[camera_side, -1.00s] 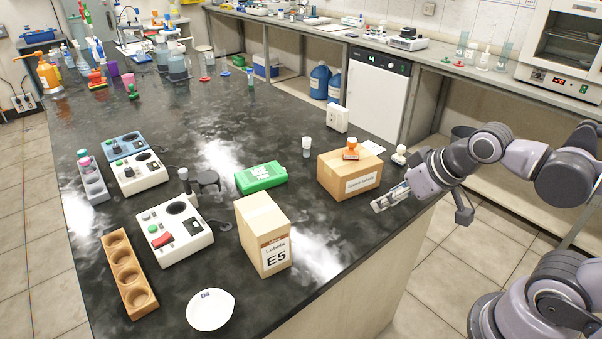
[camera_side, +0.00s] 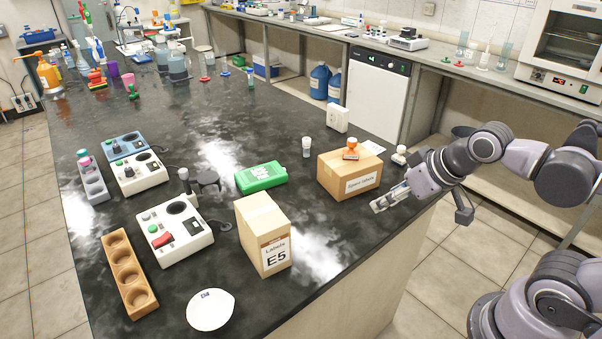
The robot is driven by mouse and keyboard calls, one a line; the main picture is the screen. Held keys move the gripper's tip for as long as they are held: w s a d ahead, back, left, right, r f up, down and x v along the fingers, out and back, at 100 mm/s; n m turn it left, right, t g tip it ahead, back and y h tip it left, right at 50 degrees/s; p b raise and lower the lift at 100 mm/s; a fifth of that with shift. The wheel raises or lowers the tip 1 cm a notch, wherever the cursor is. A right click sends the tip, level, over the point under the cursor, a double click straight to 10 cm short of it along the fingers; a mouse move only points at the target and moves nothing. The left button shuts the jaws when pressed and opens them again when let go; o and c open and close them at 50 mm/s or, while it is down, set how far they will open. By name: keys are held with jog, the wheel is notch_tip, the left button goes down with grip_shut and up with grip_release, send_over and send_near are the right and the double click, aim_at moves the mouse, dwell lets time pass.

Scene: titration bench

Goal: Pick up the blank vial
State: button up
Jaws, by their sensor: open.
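My gripper (camera_side: 377,205) is open and empty at the right edge of the black bench, in front of the spare labels box. A small vial with a pale cap (camera_side: 306,146) stands upright on the bench behind that box. Another vial-like item with a pink and teal top (camera_side: 84,158) stands at the far end of the grey rack (camera_side: 100,192) at the left. No marking on either is legible, so I cannot tell which is the blank vial. My gripper is apart from both.
The spare labels box (camera_side: 362,185), with an orange-topped stamp on it, stands by my gripper. A taller labels box (camera_side: 266,240), a green box (camera_side: 261,177), a white dish (camera_side: 210,310), stirrer units (camera_side: 172,245) and a wooden rack (camera_side: 127,270) stand leftward.

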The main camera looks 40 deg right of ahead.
jog(key=w+d+r, duration=0.1)
jog(key=w+r, duration=0.3)
jog(key=w, duration=0.3)
jog(key=g, duration=0.3)
send_over(309, 140)
jog(key=s, duration=0.4)
notch_tip(309, 140, down, 6)
jog(key=x, duration=0.5)
jog(key=shift+w+d+r, duration=0.1)
jog(key=shift+w+r, duration=0.05)
jog(key=shift+w, duration=0.2)
jog(key=shift+w+x, duration=0.15)
jog(key=shift+x, duration=1.2)
jog(key=shift+w+x, duration=0.15)
jog(key=shift+x, duration=1.2)
jog(key=shift+r, duration=0.1)
jog(key=shift+c, duration=0.3)
